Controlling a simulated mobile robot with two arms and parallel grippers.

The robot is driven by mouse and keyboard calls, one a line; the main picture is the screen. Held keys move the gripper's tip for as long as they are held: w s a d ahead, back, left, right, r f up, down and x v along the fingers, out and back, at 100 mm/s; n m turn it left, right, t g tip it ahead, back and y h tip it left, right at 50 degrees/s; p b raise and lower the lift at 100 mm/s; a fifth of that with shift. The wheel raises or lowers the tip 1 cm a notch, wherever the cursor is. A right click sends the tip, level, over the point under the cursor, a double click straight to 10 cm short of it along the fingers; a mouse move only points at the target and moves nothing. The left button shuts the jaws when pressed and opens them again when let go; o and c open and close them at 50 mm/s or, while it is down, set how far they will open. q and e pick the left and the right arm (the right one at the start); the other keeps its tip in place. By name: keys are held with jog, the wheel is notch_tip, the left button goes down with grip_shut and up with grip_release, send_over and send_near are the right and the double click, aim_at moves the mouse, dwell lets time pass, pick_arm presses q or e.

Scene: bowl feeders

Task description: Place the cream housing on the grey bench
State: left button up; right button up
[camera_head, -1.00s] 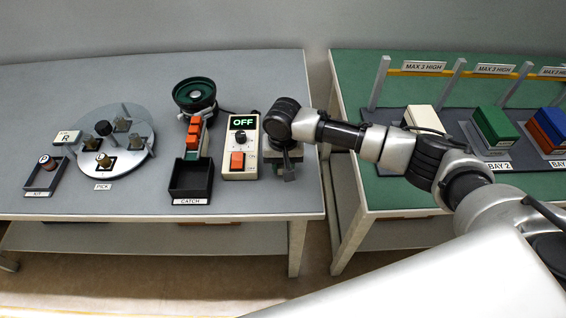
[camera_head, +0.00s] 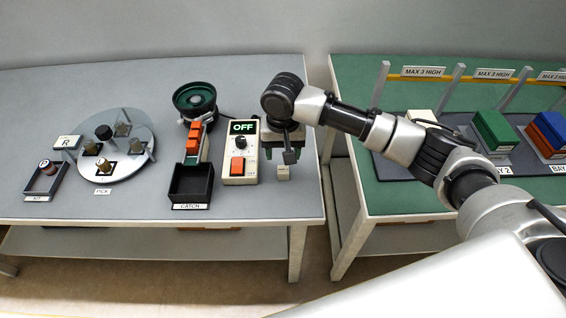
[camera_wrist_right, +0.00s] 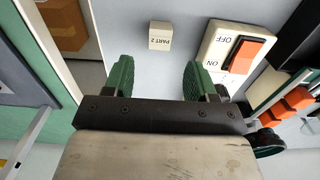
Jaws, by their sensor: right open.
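The cream housing appears to be the small cream block (camera_head: 283,173) on the grey bench (camera_head: 262,208), near its front right corner. In the right wrist view this block (camera_wrist_right: 160,36) is marked PART 2 and stands clear of the fingers. My right gripper (camera_head: 283,152) is open and empty, just behind the block in the head view. Its two green-padded fingers (camera_wrist_right: 157,80) are spread wide in the wrist view, with the block beyond their tips and a visible gap. My left gripper is not in view.
A cream control box (camera_head: 240,165) reading OFF stands close left of the block. The black catch tray (camera_head: 190,185), feeder bowl (camera_head: 195,97) and round pick plate (camera_head: 125,165) are farther left. A green bench (camera_head: 375,195) with coloured stacks lies right, across a gap.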

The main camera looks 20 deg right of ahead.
aim_at(283, 169)
jog(key=shift+r, duration=2.3)
